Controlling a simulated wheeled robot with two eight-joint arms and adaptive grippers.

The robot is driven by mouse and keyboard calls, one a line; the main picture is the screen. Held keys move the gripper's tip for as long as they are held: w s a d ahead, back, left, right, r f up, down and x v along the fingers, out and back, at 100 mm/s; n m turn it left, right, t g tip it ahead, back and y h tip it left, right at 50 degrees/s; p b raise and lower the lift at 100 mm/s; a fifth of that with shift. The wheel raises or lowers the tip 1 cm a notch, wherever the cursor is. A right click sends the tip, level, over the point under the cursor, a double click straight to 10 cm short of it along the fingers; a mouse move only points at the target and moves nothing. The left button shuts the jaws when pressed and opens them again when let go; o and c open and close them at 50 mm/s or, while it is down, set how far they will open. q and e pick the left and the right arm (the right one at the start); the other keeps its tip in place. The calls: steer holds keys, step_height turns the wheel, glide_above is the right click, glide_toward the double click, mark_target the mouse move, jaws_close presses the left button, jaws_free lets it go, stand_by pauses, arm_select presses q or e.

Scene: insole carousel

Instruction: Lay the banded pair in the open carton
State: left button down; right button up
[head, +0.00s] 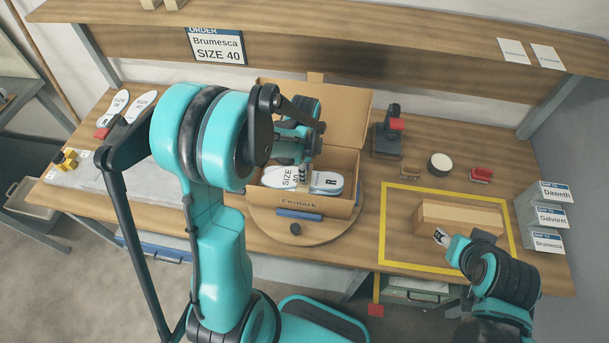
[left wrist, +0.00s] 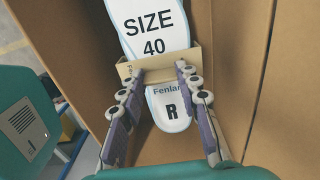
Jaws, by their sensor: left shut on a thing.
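The banded pair (head: 327,182) is white insoles, printed "SIZE 40" and "Fenlark R" in the left wrist view (left wrist: 155,30), with a tan band (left wrist: 150,66) around them. My left gripper (head: 303,176) is shut on the pair at the band, its fingers on either side. The pair is inside the open carton (head: 298,203), marked "Fenlark", low between the walls; whether it touches the floor I cannot tell. The carton's lid stands up behind. My right gripper (head: 441,237) is at the lower right, beside a closed-looking box; its jaw opening is unclear.
The carton stands on a round wooden turntable (head: 262,226). A tan box (head: 455,217) lies inside a yellow outline. A stamp-like tool (head: 387,138) and a round tin (head: 440,164) stand to the right. Loose insoles (head: 118,108) lie at left. An order sign (head: 216,46) reads "Brumesca SIZE 40".

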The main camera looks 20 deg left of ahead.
arm_select(q)
step_height(320, 180, down, 3)
steer(key=shift+r, duration=0.1)
steer(key=shift+b, duration=0.35)
steer(key=c, duration=1.1)
jaws_free()
